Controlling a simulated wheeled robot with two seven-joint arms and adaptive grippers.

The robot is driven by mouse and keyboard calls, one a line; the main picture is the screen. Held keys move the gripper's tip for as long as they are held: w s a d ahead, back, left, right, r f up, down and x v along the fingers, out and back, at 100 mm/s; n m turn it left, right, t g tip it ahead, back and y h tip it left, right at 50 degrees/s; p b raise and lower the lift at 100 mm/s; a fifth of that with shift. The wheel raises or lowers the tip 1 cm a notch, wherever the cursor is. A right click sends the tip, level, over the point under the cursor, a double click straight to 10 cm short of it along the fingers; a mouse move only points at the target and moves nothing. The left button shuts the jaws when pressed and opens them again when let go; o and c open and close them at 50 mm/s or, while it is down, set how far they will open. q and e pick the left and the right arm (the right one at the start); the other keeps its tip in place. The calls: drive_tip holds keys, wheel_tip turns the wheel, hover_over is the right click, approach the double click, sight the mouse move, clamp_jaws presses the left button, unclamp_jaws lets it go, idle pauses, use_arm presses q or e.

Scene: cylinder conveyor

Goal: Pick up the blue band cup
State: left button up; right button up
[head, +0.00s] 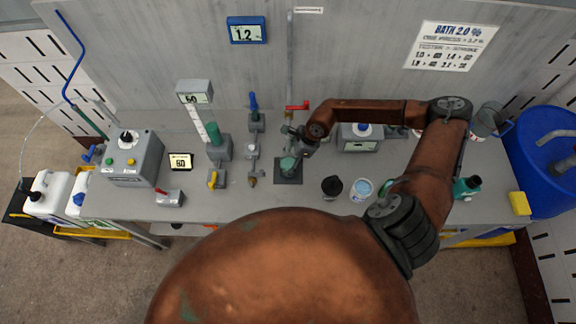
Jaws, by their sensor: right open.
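A small white cup with light blue on it (362,190) stands on the grey workbench (310,205), right of the middle; I take it for the blue band cup. My right arm's links pass behind it and to its right. My right gripper (292,155) is to the left of the cup and farther back, above a dark square plate. It is open, small and partly hidden by its own wrist, and it is apart from the cup. My left gripper is not in view.
A black-topped container (332,187) stands close left of the cup. A green bottle (466,187) and a yellow sponge (520,203) are to the right, near a blue barrel (540,155). Valves and a grey control box (133,158) fill the left side. The bench front by the cup is clear.

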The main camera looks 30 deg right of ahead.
drive_tip(key=shift+c, duration=0.6)
drive_tip(key=c, duration=1.7)
